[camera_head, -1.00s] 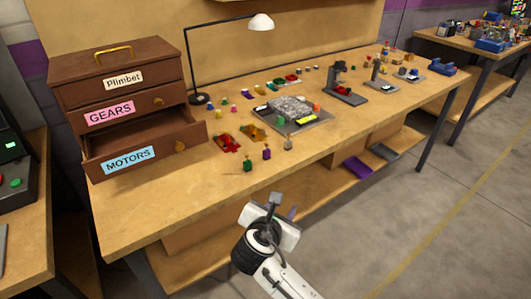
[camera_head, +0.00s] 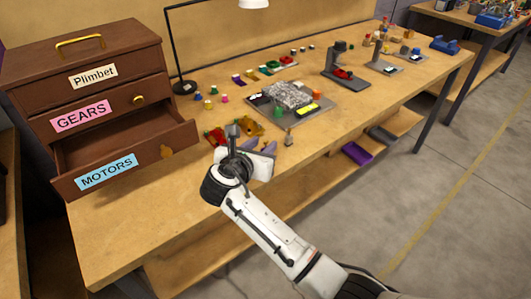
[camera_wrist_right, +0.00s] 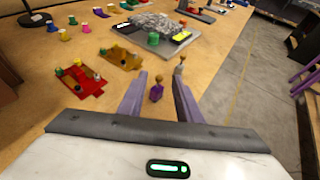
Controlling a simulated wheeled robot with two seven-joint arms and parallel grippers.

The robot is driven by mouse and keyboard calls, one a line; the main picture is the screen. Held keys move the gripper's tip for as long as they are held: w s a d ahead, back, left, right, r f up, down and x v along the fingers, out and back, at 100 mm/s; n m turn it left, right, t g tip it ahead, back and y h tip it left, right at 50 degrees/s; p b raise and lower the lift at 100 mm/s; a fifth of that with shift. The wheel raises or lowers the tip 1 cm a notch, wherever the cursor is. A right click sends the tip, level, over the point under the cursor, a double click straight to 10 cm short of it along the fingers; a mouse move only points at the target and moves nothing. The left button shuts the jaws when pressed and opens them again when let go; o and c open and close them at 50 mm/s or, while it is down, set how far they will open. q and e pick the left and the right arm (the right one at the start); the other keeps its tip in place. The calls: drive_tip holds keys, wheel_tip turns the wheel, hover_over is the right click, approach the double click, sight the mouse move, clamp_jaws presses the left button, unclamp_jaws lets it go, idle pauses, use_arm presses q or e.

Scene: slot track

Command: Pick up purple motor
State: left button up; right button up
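The purple motor (camera_wrist_right: 157,91) stands upright on the table in the right wrist view, between and beyond the two fingers of my right gripper (camera_wrist_right: 158,76). The fingers are apart, with nothing held. In the head view my right gripper (camera_head: 260,147) is over the table's front edge and its hand hides the purple motor. A grey-tan motor (camera_wrist_right: 180,65) stands just beyond the right finger; it also shows in the head view (camera_head: 289,138). My left gripper is not in view.
A red tray (camera_wrist_right: 84,80) and a yellow tray (camera_wrist_right: 117,58) with small parts lie left of the fingers. A grey board (camera_head: 313,110) lies behind. The brown cabinet (camera_head: 95,100) has its MOTORS drawer open at left. The table's right front edge is close.

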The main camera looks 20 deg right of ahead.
sight(265, 143)
drive_tip(key=x, duration=0.3)
drive_tip(key=shift+w+d+f, duration=0.1)
drive_tip(key=shift+w+f, duration=0.1)
drive_tip(key=shift+w, duration=0.05)
clamp_jaws()
drive_tip(key=shift+r, duration=0.1)
